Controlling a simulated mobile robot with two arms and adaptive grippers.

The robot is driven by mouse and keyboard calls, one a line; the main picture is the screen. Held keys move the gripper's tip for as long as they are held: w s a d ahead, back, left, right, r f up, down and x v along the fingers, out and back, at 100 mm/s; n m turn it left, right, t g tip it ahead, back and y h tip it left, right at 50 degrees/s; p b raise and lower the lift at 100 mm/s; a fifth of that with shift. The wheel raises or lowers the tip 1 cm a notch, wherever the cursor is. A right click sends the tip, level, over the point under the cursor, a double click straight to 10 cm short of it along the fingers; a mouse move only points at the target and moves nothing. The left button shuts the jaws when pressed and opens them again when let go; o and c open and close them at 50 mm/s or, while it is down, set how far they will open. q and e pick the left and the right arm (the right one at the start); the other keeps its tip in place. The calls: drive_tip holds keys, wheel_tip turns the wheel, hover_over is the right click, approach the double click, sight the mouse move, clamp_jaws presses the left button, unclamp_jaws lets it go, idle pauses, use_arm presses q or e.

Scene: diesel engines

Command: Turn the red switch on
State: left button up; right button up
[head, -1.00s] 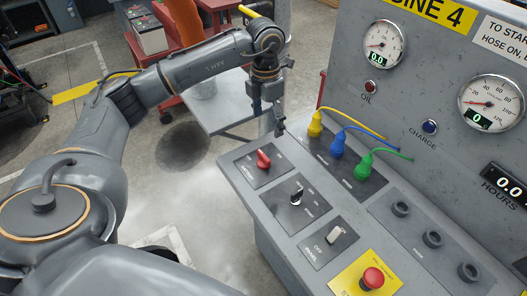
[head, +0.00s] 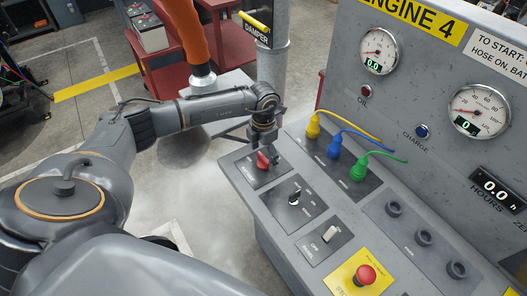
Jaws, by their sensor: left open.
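The red switch (head: 263,161) is a small red rotary handle on a dark plate at the far left end of the sloped control panel. My left gripper (head: 266,151) points down right at the red switch, with its fingers open and the tips at or just above the handle. The fingers partly cover the switch. Whether they touch it cannot be told. My right gripper is not in view.
The panel also carries a key switch (head: 294,196), a white toggle (head: 329,233) and a red stop button (head: 365,275) on yellow. Yellow, blue and green plugs (head: 333,146) with cables stand behind. Gauges (head: 377,51) are on the upright face.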

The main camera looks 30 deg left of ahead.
use_arm(q)
drive_tip(key=c, duration=1.1)
drive_tip(key=shift+c, duration=0.2)
drive_tip(key=shift+f, duration=0.1)
